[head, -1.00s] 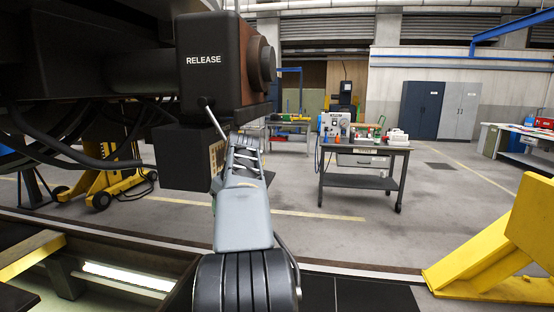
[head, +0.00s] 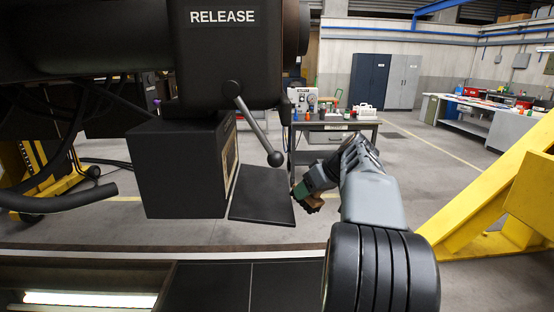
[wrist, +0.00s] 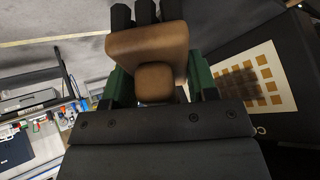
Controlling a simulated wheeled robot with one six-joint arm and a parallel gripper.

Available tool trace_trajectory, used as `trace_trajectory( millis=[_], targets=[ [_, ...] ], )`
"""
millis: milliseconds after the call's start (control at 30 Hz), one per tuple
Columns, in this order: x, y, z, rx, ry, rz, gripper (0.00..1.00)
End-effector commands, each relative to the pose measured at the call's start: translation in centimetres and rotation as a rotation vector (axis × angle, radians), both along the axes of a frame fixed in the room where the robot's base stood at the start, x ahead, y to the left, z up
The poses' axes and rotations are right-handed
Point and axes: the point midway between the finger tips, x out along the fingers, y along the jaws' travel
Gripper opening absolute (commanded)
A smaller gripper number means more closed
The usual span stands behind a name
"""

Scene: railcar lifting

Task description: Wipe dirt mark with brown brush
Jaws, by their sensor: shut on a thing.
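My gripper (head: 312,188) is shut on the brown brush (head: 314,203), to the right of the black box under the RELEASE unit. In the wrist view, the green fingers of my gripper (wrist: 157,82) stand on either side of the brush's brown block (wrist: 150,42). Dark bristle tufts stick out at the top of that view. The dirt mark (wrist: 238,82) is a dark smudge over a cream panel (wrist: 283,97) with orange squares, to the right of the brush and apart from it. The panel shows edge-on in the head view (head: 230,160); its mark is unclear there.
A dark flat plate (head: 262,196) lies between box and gripper. A yellow stand (head: 490,195) is at right, a tool cart (head: 335,130) behind. A lit pit opens below left.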

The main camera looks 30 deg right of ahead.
Motion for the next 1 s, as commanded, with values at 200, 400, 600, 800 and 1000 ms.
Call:
trace_trajectory(
  millis=[200,400,600,800,1000],
  targets=[
    [3.1,4.8,1.4,0.391,-0.242,0.166,0.34],
    [4.9,7.2,3.5,0.713,-0.42,0.211,0.34],
    [6.1,8.0,5.4,0.921,-0.568,0.173,0.34],
    [6.7,8.0,6.3,0.993,-0.646,0.128,0.34],
    [7.5,9.3,6.5,1.003,-0.658,0.121,0.34]
  ],
)
